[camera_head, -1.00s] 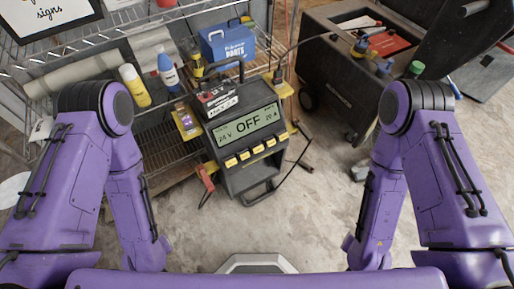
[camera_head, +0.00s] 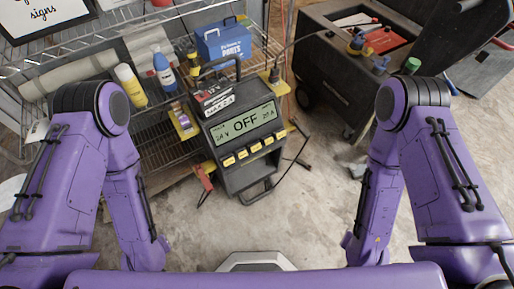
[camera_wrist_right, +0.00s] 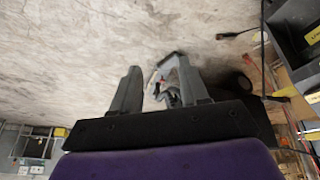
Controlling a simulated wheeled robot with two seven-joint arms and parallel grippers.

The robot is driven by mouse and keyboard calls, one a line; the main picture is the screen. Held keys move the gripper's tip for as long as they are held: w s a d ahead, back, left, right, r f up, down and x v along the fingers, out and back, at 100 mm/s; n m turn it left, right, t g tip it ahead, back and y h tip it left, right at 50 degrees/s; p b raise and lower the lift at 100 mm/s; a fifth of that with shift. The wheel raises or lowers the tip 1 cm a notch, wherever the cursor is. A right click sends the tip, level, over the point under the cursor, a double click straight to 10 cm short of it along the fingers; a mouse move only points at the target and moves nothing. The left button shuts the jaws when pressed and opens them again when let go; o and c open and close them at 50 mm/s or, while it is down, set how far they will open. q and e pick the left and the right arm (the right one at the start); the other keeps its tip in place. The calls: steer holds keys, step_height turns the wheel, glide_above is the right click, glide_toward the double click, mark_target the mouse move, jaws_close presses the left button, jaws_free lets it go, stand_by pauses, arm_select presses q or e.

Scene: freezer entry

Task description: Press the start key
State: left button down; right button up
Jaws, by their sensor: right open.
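A dark grey charger (camera_head: 241,183) stands on the floor in front of the wire shelf in the head view. A dark casing with yellow labels at that view's upper right may be the charger. My left gripper is not in view.
The wire shelf (camera_head: 150,130) holds a yellow bottle (camera_head: 131,86), a blue-and-white bottle (camera_head: 165,72) and a blue parts box (camera_head: 224,42). A dark wheeled cart (camera_head: 340,90) stands at back right. Cables lie beside the charger. The floor in front is clear.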

jaws_close()
stand_by(1.5)
